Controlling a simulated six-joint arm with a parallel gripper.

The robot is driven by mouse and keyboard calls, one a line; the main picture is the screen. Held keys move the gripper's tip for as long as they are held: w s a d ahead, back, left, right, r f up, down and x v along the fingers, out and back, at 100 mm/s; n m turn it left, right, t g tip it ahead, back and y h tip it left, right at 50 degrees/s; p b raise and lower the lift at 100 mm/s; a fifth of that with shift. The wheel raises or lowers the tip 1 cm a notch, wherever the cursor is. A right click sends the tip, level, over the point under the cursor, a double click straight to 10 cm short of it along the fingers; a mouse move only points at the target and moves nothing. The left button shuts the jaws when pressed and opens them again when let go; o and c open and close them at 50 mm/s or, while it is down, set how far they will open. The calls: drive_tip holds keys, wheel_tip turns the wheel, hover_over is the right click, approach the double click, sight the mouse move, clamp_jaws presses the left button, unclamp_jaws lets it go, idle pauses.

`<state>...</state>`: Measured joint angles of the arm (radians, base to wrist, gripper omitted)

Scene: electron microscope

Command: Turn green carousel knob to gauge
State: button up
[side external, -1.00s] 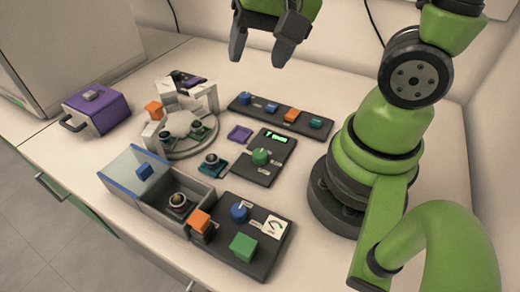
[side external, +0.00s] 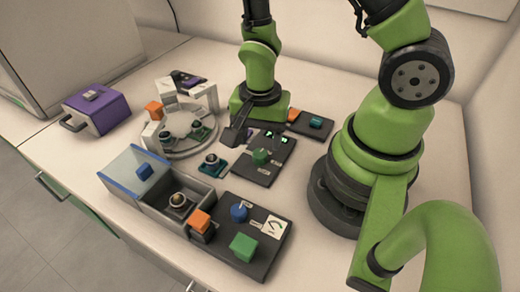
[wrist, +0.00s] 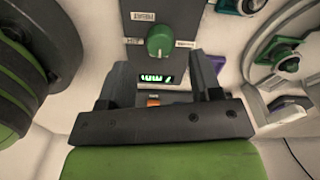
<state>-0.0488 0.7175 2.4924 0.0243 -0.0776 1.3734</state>
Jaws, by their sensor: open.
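The green knob (side external: 261,157) sits on a dark panel (side external: 262,173) with a lit green display (side external: 277,136). The wrist view shows the green knob (wrist: 160,40) with small white labels around it; one seems to read INSERT, the others are too small to read. Which label the knob points at, I cannot tell. My gripper (side external: 257,135) points down over the display end of the panel, behind the knob. In the wrist view my gripper (wrist: 161,72) is open and empty, its fingers on either side of the display (wrist: 157,79). The knob is beyond the fingertips, apparently untouched.
A round carousel (side external: 180,150) stands left. A purple box (side external: 97,108) is far left. A front panel holds a blue knob (side external: 239,212), a green block (side external: 243,247) and a gauge picture (side external: 275,227). A grey open box (side external: 160,197) stands beside it. The back panel is partly hidden.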

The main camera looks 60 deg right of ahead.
sight(260, 153)
drive_tip(key=shift+f, duration=2.25)
drive_tip(key=c, duration=0.9)
